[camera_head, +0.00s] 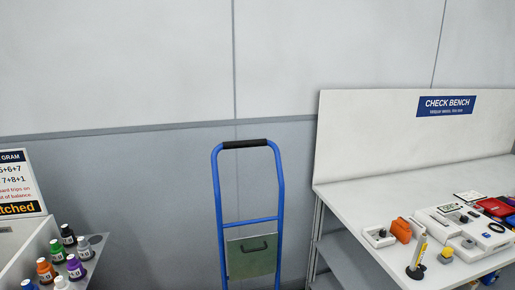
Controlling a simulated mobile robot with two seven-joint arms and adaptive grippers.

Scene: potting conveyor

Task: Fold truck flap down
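A blue hand truck (218,190) stands upright against the grey wall in the middle of the view, with a black grip (245,144) across its top. A grey-green flap (251,262) with a dark handle (255,248) sits between the truck's side rails, below the blue crossbar. The flap looks upright, flat against the frame. The truck's base is cut off by the bottom edge of the picture. Neither of my grippers shows in this view.
The white check bench (349,194) stands close to the right of the truck, with several devices and tools on it. At the lower left, a shelf (92,263) holds several small coloured bottles beside a sign (18,183). The floor is out of view.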

